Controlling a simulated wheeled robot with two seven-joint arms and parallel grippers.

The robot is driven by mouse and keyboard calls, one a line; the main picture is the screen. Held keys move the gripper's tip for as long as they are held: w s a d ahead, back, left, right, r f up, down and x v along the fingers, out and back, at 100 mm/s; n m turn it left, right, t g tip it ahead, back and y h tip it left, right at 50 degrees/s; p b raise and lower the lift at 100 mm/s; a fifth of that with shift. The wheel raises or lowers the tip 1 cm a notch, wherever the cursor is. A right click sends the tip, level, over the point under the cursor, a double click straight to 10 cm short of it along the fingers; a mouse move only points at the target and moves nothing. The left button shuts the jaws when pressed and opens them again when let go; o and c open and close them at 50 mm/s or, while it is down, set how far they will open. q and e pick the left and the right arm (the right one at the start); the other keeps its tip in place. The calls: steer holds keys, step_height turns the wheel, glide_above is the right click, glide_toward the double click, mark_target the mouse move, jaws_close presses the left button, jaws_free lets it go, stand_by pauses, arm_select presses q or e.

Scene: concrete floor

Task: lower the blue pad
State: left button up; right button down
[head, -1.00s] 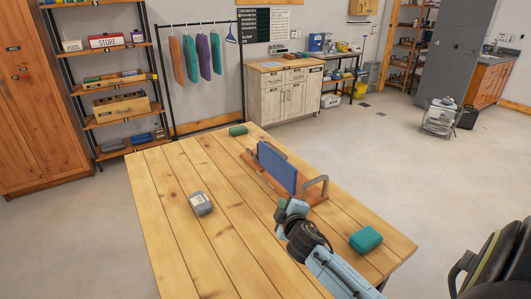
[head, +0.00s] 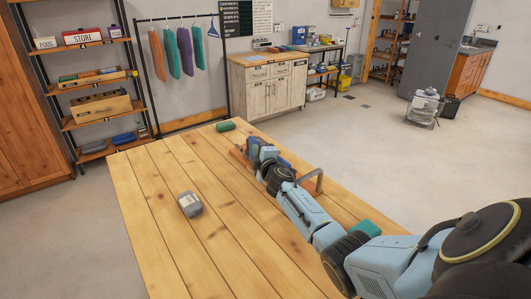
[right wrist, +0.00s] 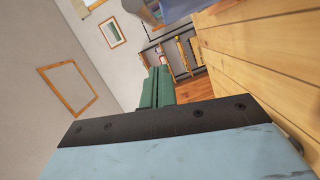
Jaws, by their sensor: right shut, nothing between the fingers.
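The blue pad (head: 286,162) stands on a reddish-brown base (head: 238,157) on the wooden table in the head view. My right gripper and wrist hide most of it, so its tilt is hard to judge. A grey handle (head: 315,181) rises at the base's near right end. My right gripper (head: 256,148) is at the pad's far left part, shut and empty; contact is unclear. In the right wrist view its green fingers (right wrist: 156,87) are together, and a blue surface, likely the pad (right wrist: 180,9), shows at the top edge. My left gripper is out of view.
On the wooden table (head: 150,215), a grey box (head: 190,204) lies left of my right arm. A green block (head: 226,126) lies at the far edge. A teal block (head: 365,228) is partly behind my arm. The left table area is clear.

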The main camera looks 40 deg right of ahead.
steer(key=d, duration=0.4)
steer(key=shift+w+f+b, duration=0.1)
steer(key=shift+f+b, duration=0.25)
steer(key=shift+f, duration=0.05)
steer(key=shift+d, duration=0.1)
steer(key=d, duration=0.2)
steer(key=d+m, duration=0.1)
steer(key=shift+s+d+r, duration=0.1)
steer(key=shift+s+d, duration=0.1)
steer(key=shift+d, duration=0.2)
